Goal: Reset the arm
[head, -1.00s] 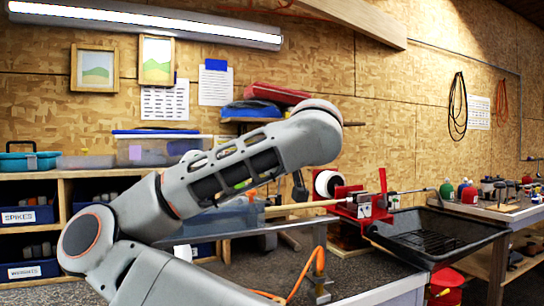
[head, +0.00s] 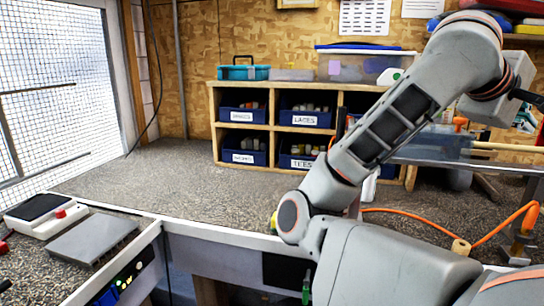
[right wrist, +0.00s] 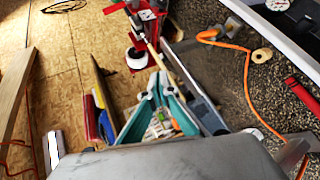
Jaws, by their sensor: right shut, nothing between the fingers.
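My right arm rises from the bottom right of the head view and bends up to the right. My right gripper (head: 527,98) is a dark shape at the right edge, partly cut off by the frame. It is shut with nothing held, above and apart from the bench. A pale rod, likely a club shaft (head: 505,147), lies below it. My left gripper is not in view.
A wooden cubby shelf (head: 262,171) with labelled blue bins stands at the back. A teal toolbox (head: 243,72) and a clear lidded box (head: 352,66) sit on it. An orange hose (head: 492,231) lies at right. A scale (head: 45,213) is at left.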

